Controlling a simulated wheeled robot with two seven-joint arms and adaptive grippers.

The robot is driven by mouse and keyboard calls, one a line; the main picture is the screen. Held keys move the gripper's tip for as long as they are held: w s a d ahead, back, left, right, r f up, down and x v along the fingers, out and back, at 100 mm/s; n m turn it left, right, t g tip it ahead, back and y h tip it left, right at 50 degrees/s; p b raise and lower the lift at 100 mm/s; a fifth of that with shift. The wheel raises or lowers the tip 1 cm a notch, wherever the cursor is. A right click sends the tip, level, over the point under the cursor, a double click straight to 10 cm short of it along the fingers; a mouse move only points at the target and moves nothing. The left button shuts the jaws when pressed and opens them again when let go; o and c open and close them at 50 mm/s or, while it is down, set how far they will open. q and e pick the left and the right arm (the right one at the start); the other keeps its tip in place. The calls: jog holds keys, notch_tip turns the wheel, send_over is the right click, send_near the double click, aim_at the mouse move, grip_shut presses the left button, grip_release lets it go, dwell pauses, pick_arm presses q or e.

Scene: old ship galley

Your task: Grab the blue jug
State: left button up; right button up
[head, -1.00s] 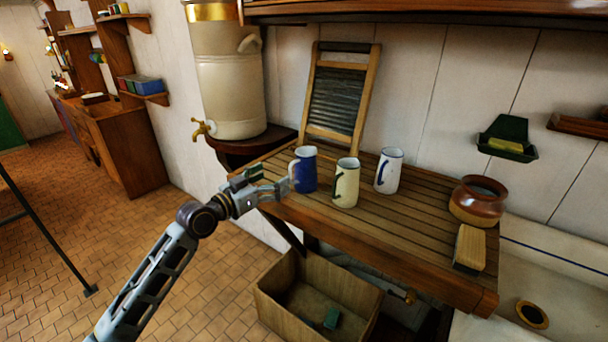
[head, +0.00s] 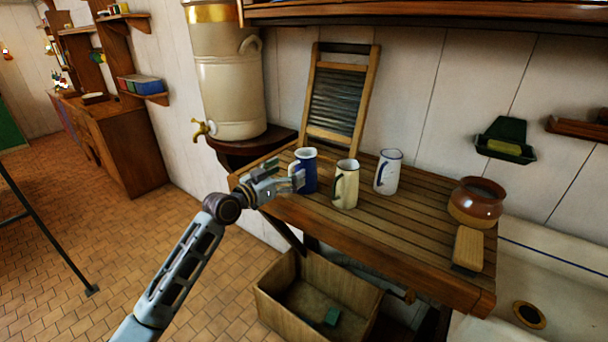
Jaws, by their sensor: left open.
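The blue jug (head: 309,172) stands upright on the slatted wooden counter (head: 400,230), leftmost of three jugs. Its white handle is on its left side. My left gripper (head: 297,180) is open, its fingers at the handle side of the blue jug and partly covering the handle. I cannot tell whether the fingers touch the jug or lie around its handle. My right gripper is out of view.
A cream jug (head: 346,188) stands close to the right of the blue jug, and a white jug (head: 388,172) further right. A washboard (head: 337,100) leans behind. A brown pot (head: 476,203) and a brush (head: 468,248) are at the right end. An urn (head: 227,80) stands back left.

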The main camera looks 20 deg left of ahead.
aim_at(298, 166)
pick_arm(q)
jog(key=shift+x, duration=1.05)
jog(key=shift+w+d, duration=0.1)
jog(key=shift+w, duration=0.1)
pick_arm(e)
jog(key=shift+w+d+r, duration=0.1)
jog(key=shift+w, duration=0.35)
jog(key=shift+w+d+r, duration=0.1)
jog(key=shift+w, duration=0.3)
pick_arm(q)
jog(key=shift+w, duration=0.1)
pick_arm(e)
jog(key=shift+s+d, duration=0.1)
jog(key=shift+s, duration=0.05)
pick_arm(q)
jog(key=shift+w+d+p, duration=0.25)
jog(key=shift+w+p, duration=0.1)
jog(key=shift+w, duration=0.15)
jog(key=shift+w+d, duration=0.35)
jog(key=shift+w, duration=0.3)
jog(key=shift+p+x, duration=0.35)
jog(key=shift+x, duration=0.65)
jog(key=shift+w+f, duration=0.1)
jog(key=shift+w, duration=0.05)
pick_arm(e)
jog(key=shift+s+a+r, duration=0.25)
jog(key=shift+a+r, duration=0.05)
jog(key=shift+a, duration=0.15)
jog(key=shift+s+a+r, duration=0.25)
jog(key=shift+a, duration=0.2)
